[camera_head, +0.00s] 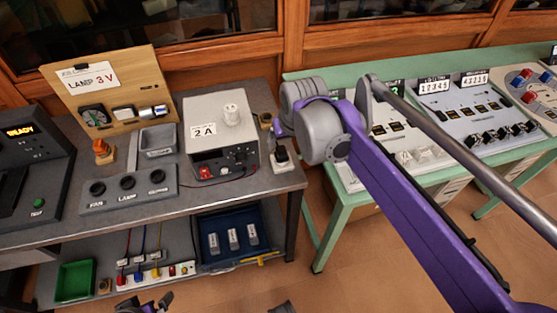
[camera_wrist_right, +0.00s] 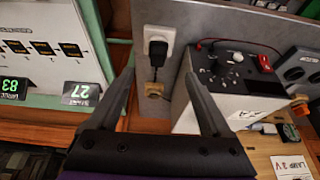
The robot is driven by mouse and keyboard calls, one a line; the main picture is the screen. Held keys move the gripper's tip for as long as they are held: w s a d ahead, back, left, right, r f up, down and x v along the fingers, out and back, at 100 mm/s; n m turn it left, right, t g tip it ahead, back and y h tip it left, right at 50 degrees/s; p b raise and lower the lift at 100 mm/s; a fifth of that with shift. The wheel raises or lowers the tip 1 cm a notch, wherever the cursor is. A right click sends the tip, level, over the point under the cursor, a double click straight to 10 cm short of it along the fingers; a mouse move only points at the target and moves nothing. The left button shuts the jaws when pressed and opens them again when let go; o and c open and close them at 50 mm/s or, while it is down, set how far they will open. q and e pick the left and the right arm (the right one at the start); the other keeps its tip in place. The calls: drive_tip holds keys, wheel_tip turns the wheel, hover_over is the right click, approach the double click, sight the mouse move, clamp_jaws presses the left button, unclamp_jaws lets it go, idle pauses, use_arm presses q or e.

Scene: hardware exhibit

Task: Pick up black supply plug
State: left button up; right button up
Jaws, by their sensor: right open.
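The black supply plug (camera_head: 281,154) sits on a white socket (camera_head: 283,164) at the right end of the grey bench, beside the 2 A power supply (camera_head: 220,135). In the right wrist view the plug (camera_wrist_right: 157,50) is on the white socket (camera_wrist_right: 165,34), with its black cord hanging from it. My right gripper (camera_wrist_right: 159,78) is open and empty; the plug shows beyond and between its fingertips, apart from them. In the head view my right arm hides most of that gripper. A dark and purple part of my left gripper (camera_head: 145,304) shows at the bottom edge; its jaws are unclear.
A small wooden piece (camera_wrist_right: 153,89) lies near the plug's cord. A switch panel (camera_head: 128,188) and a tilted LAMP 3 V board (camera_head: 110,95) are left of the supply. A green table (camera_head: 338,205) with meter panels stands to the right. A lower shelf holds a blue tray (camera_head: 262,243).

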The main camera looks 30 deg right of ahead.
sight(282, 149)
drive_tip(key=x, duration=0.3)
drive_tip(key=w+x, duration=0.1)
drive_tip(key=x, duration=0.1)
drive_tip(key=shift+w+d+b, duration=0.1)
drive_tip(key=shift+d+b, duration=0.2)
drive_tip(key=shift+b, duration=0.1)
drive_tip(key=b+x, duration=0.1)
drive_tip(key=x, duration=0.4)
drive_tip(key=shift+w+f, duration=0.15)
drive_tip(key=shift+f, duration=0.15)
clamp_jaws()
